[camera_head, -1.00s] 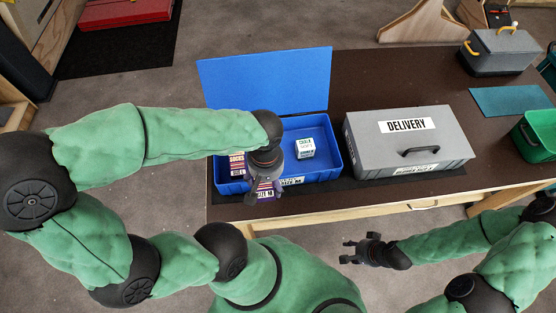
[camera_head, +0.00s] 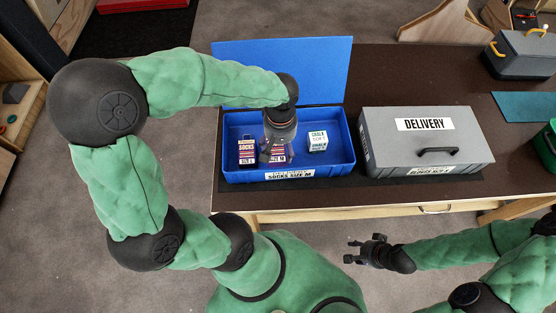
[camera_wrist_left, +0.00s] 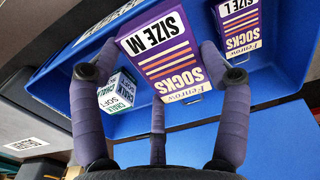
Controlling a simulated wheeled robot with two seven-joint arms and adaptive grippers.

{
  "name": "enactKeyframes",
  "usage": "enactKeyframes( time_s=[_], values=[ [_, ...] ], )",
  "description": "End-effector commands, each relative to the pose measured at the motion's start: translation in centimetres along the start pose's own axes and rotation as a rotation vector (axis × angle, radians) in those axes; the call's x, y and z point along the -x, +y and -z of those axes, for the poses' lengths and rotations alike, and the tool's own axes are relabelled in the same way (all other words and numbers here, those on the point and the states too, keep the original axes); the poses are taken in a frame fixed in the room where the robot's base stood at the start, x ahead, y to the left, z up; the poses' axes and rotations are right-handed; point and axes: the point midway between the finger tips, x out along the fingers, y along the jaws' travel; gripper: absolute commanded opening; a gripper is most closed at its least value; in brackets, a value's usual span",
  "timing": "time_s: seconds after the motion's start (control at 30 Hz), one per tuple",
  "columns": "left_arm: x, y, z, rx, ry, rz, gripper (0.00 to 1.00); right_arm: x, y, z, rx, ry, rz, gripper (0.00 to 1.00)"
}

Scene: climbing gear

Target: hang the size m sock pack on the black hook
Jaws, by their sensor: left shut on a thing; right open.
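The size M sock pack (camera_head: 278,153), purple with orange stripes, is in my left gripper (camera_head: 278,146), over the inside of the open blue box. In the left wrist view the size M pack (camera_wrist_left: 163,53) shows its label between the purple fingers of my left gripper (camera_wrist_left: 160,80). I cannot tell whether the pack touches the box floor. My right gripper (camera_head: 362,250) is open and empty in front of the table. I do not make out a black hook in either view.
The blue box (camera_head: 340,176) has its lid (camera_head: 285,70) raised. It also holds a size L sock pack (camera_head: 246,151) at left and a chalk box (camera_head: 318,142) at right. A closed grey DELIVERY box (camera_head: 460,128) stands to its right. Dark table (camera_head: 385,72) is bare behind it.

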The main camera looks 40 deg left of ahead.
Motion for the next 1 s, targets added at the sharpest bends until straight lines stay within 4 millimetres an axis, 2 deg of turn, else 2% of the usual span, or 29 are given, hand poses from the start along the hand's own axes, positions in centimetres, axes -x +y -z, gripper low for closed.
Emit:
enactKeyframes(
  time_s=[0.03,0.27,0.43,0.6,1.0],
  values=[
    [-1.5,0.1,0.6,0.003,-0.006,0.004,0.37,-0.7,0.2,0.0,0.000,0.000,0.000,0.43],
    [-5.2,0.7,3.8,0.001,-0.003,0.002,0.37,-2.2,0.8,0.1,0.000,0.000,0.000,0.43],
    [-7.4,0.8,4.2,0.000,-0.003,0.002,0.37,-2.9,1.0,0.1,0.000,0.000,0.000,0.43],
    [-8.3,0.8,4.5,0.000,-0.001,0.001,0.37,-3.1,1.1,0.1,0.000,0.000,0.000,0.43],
    [-8.5,0.8,4.5,0.000,-0.001,0.001,0.37,-3.2,1.1,0.1,0.000,0.000,0.000,0.43]
  ],
)
